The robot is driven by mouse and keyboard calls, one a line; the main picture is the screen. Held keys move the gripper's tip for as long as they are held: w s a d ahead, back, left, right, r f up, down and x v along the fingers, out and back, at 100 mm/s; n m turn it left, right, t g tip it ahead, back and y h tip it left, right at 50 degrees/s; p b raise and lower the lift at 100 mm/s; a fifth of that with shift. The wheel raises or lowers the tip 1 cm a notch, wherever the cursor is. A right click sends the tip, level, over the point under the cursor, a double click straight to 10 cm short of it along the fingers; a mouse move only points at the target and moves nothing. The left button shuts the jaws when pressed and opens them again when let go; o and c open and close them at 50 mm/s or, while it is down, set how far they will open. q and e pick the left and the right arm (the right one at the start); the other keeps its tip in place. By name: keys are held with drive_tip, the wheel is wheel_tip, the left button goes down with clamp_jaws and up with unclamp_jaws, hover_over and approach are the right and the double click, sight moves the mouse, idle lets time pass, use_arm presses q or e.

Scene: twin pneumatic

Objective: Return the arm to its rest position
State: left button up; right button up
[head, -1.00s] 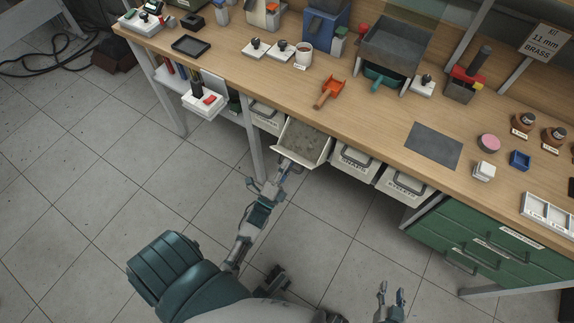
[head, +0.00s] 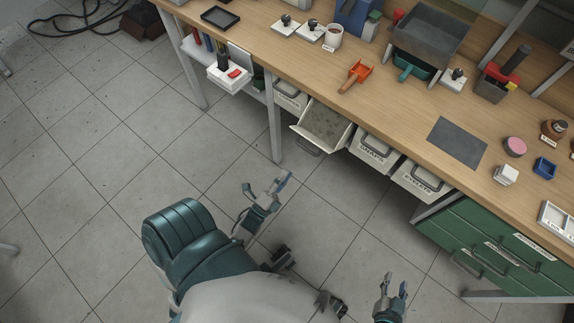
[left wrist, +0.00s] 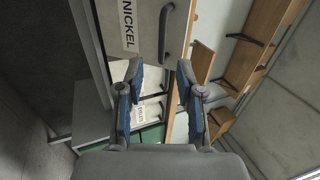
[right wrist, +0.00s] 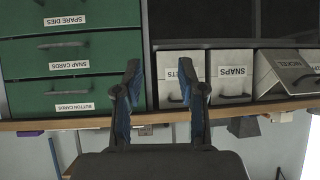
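My left gripper (head: 266,186) is open and empty over the tiled floor, apart from the bench. In the left wrist view its two blue-grey fingers (left wrist: 160,72) are spread, with the bin labelled NICKEL (left wrist: 146,28) and its handle beyond them. In the head view this bin (head: 325,124) is pulled out from under the bench, with grey contents. My right gripper (head: 396,284) is open and empty low at the front right. Its fingers in the right wrist view (right wrist: 165,70) are spread, with nothing between them.
The wooden bench (head: 300,75) runs across the back with several tools and trays on it. Closed bins (head: 374,150) and a green drawer cabinet (head: 485,245) sit beneath its edge. Open floor (head: 100,150) lies to the left.

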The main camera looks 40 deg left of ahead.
use_arm(q)
drive_tip(key=shift+w, duration=0.1)
idle(0.3)
drive_tip(key=s+d+f+n+g+h+p, duration=0.1)
drive_tip(key=d+f+n+g+p, duration=0.1)
drive_tip(key=f+n+g+p, duration=0.3)
drive_tip(key=d+f+n+g+h+p, duration=0.1)
drive_tip(key=d+f+n+g+p, duration=0.3)
drive_tip(key=f, duration=0.4)
drive_tip(key=s+d+f+n+g+p, duration=0.1)
drive_tip(key=s+f+g, duration=0.3)
drive_tip(key=s, duration=0.5)
drive_tip(key=s+d+f+n+g+p, duration=0.2)
drive_tip(key=s+f+n+g, duration=0.2)
drive_tip(key=s+g, duration=0.3)
drive_tip(key=shift+s+f+n+g+h, duration=0.2)
drive_tip(key=shift+s+n+g+h, duration=0.15)
drive_tip(key=shift+s, duration=0.8)
use_arm(e)
drive_tip(key=s+d+f+g+h, duration=0.1)
drive_tip(key=s+f+g, duration=0.3)
drive_tip(key=s+f, duration=0.4)
drive_tip(key=s+d+f+g+h, duration=0.1)
drive_tip(key=s+d+f+g, duration=0.3)
drive_tip(key=s+f, duration=0.5)
wheel_tip(320, 180, down, 7)
drive_tip(key=shift+f+g, duration=0.1)
drive_tip(key=shift+g, duration=0.6)
drive_tip(key=shift+w+a, duration=0.1)
